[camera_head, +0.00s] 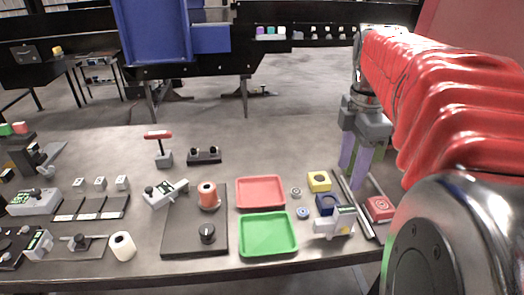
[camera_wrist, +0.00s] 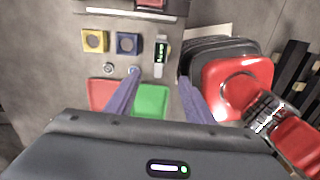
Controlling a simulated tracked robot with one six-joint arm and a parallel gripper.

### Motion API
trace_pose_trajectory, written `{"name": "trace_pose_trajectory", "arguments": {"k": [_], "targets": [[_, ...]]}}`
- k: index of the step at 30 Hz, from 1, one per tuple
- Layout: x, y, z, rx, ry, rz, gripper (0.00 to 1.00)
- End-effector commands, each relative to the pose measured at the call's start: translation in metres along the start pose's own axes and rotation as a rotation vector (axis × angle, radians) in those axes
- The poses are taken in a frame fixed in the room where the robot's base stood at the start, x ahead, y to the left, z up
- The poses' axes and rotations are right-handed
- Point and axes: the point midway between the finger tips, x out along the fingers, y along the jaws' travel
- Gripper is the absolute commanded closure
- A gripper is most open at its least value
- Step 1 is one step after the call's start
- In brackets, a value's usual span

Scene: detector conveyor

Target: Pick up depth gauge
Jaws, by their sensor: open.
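A light grey gauge with a green display (camera_head: 339,221), which looks like the depth gauge, lies near the table's front edge, right of the green tray. In the wrist view the gauge (camera_wrist: 160,56) lies upright in the picture, just beyond and between my fingertips. My gripper (camera_head: 354,168) points down above the table, behind the gauge and the blocks. In the wrist view my gripper (camera_wrist: 158,88) has its purple fingers apart, with nothing between them. The gauge's lower end is clear of both fingers.
A blue block (camera_head: 327,203) and a yellow block (camera_head: 319,181) stand close to the gauge. The red tray (camera_head: 261,178) and green tray (camera_head: 268,248) are to the left. Metal rails (camera_head: 353,205) and a red button box (camera_head: 379,208) are to the right. The table behind is mostly clear.

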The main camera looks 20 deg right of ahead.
Motion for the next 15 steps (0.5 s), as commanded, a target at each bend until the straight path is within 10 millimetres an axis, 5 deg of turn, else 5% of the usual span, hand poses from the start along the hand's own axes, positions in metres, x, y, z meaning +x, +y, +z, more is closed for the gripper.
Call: {"name": "trace_pose_trajectory", "arguments": {"k": [15], "targets": [[0.0026,0.0011,0.0056,-0.031,0.003,-0.010,0.52]]}}
